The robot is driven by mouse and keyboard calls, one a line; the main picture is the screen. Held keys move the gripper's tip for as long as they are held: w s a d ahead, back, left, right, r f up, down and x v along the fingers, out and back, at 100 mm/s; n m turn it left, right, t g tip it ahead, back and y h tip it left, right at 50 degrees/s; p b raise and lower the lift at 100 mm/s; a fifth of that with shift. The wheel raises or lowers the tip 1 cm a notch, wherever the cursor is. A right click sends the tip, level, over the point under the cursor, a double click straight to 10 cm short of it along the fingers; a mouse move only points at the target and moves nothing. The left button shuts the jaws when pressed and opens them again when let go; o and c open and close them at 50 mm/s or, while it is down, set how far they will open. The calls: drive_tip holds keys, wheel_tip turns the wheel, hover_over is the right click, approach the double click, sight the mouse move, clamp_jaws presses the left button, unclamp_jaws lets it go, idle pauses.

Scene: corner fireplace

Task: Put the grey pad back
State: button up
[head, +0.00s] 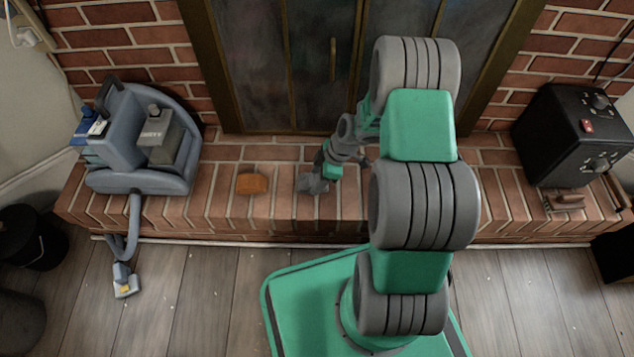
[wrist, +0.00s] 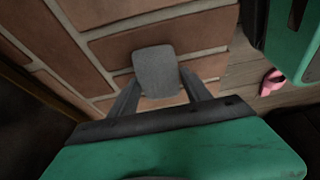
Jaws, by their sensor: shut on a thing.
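The grey pad (wrist: 156,70) is a flat, rounded grey piece between my fingertips in the wrist view. My gripper (wrist: 160,88) is shut on it, with one dark finger at each side. Red bricks with pale joints lie behind the pad; I cannot tell whether it touches them. In the head view my gripper (head: 314,184) is low over the middle of the brick hearth (head: 285,208), right of an orange-brown block (head: 251,184). The pad is hard to tell from my grey fingers there.
A grey-blue machine (head: 135,178) with a hose stands on the hearth's left end. A black box with knobs (head: 568,130) stands at its right end. Dark fireplace doors (head: 312,60) rise behind. A pink item (wrist: 271,82) lies near the floor in the wrist view.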

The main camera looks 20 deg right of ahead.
drive_tip(key=o, duration=1.3)
drive_tip(key=shift+r, duration=0.1)
wheel_tip(320, 180, up, 19)
drive_tip(key=s+d+m+h+p, duration=0.1)
drive_tip(key=s+d+m+p, duration=0.15)
drive_tip(key=p, duration=0.35)
drive_tip(key=s+a+r+m+h, duration=0.3)
drive_tip(key=s+r+m, duration=0.9)
drive_tip(key=shift+s+a+r+t, duration=0.2)
drive_tip(key=shift+s+a+t, duration=0.1)
drive_tip(key=shift+s+a, duration=0.1)
